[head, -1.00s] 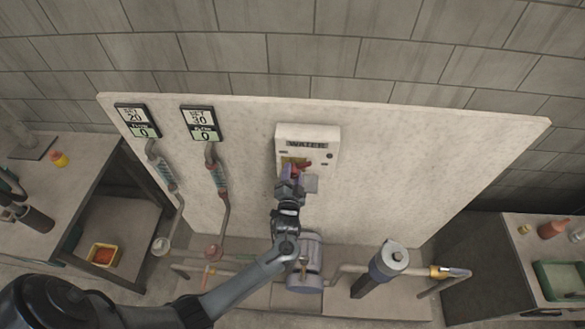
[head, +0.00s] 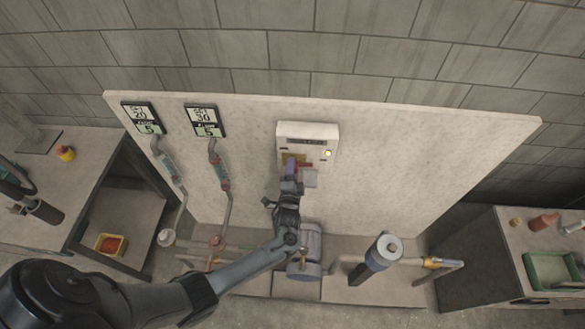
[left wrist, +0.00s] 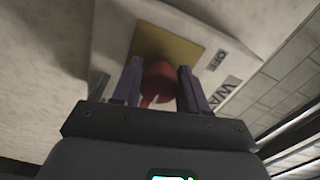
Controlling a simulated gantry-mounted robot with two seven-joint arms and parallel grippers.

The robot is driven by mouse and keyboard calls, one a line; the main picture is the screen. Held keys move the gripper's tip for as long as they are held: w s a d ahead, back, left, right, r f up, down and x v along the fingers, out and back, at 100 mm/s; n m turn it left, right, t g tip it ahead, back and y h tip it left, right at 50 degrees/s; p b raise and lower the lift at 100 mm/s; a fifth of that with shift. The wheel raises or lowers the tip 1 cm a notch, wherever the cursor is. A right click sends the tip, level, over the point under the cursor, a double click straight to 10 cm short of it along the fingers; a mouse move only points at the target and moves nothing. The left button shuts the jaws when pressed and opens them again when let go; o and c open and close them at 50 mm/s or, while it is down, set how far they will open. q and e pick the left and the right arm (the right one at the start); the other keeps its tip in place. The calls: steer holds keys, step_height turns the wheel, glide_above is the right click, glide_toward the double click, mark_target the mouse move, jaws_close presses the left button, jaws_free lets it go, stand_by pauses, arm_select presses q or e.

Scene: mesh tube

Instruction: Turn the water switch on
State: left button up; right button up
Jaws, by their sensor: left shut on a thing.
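The white water switch box (head: 322,133) is fixed to the upright pale panel. A small round light (head: 327,153) on its right side glows pale yellow. My left gripper (head: 291,165) is at the box's front, over its yellow plate, and hides the switch in the head view. In the left wrist view the red switch handle (left wrist: 160,82) sits on the yellow plate (left wrist: 170,45) between the purple fingers of my left gripper (left wrist: 160,74), which is shut on it. The box's lettering (left wrist: 222,75) is partly visible there. My right gripper is not in view.
Two meters hang at the panel's left, the left one (head: 142,117) and the right one (head: 205,120), both with a lower reading of 5. Pipes run below them. A grey cylinder (head: 386,250) stands front right. Benches flank the panel.

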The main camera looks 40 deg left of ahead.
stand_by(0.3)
arm_select(q)
steer(key=o, duration=1)
steer(key=shift+s, duration=0.1)
steer(key=v, duration=1)
steer(key=shift+s+d, duration=0.2)
steer(key=shift+s, duration=0.1)
